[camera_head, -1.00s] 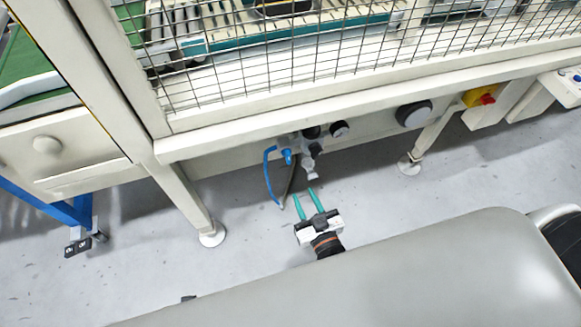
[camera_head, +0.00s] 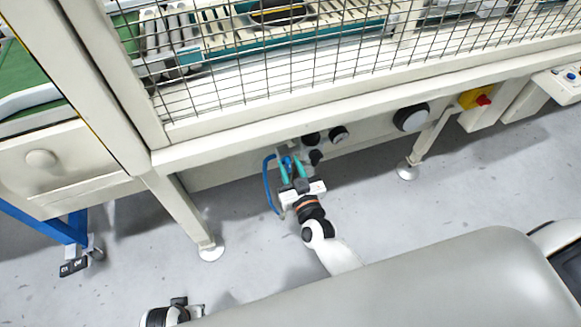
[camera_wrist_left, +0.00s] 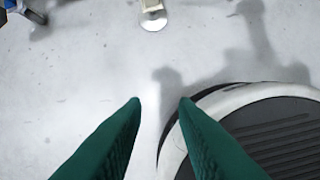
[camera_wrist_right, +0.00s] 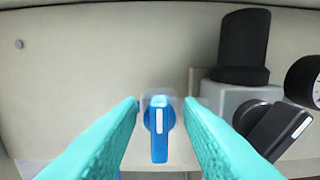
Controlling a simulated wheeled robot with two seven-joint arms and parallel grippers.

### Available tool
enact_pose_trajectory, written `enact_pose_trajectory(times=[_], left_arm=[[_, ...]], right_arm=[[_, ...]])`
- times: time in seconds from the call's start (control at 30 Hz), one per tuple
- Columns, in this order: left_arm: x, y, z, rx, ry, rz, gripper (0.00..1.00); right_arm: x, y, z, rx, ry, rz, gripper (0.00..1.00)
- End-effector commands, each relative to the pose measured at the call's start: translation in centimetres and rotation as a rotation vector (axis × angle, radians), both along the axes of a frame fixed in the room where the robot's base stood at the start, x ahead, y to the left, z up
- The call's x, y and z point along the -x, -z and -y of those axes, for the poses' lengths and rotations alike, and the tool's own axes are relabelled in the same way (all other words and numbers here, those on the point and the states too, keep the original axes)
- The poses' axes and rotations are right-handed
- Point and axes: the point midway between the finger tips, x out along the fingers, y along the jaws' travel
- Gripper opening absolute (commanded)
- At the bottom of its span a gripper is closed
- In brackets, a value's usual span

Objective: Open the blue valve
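The blue valve (camera_wrist_right: 159,128) is centred in the right wrist view, with its handle pointing down and a white mark on its upper part. My left gripper (camera_wrist_left: 160,100) is open and empty above the floor.
A black knob (camera_wrist_right: 243,45) and a black lever (camera_wrist_right: 272,130) are right of the valve, with a gauge (camera_head: 339,134) beyond. The blue hose (camera_head: 268,185) hangs at the left. The machine's beam (camera_head: 360,107) runs above, and its leg (camera_head: 185,212) stands to the left.

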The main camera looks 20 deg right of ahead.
Motion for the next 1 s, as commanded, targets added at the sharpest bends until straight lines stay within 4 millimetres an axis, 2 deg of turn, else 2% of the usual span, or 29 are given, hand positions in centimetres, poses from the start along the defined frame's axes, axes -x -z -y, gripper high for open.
enact_pose_trajectory(times=[0.2, 0.4, 0.73, 1.0], left_arm=[[0.0, 0.0, 0.0, 0.000, 0.000, 0.000, 0.26], [0.0, 0.0, 0.0, 0.000, 0.000, 0.000, 0.26], [0.0, 0.0, 0.0, 0.000, 0.000, 0.001, 0.26], [0.6, 1.1, -0.2, -0.002, 0.001, -0.008, 0.26]], right_arm=[[0.0, 0.0, 0.0, 0.000, 0.000, 0.000, 0.31], [0.0, 0.0, 0.0, 0.000, 0.000, 0.000, 0.01], [0.0, 0.0, 0.1, -0.051, 0.000, -0.003, 0.01], [0.0, 0.0, 0.2, -0.226, -0.001, -0.010, 0.01]])
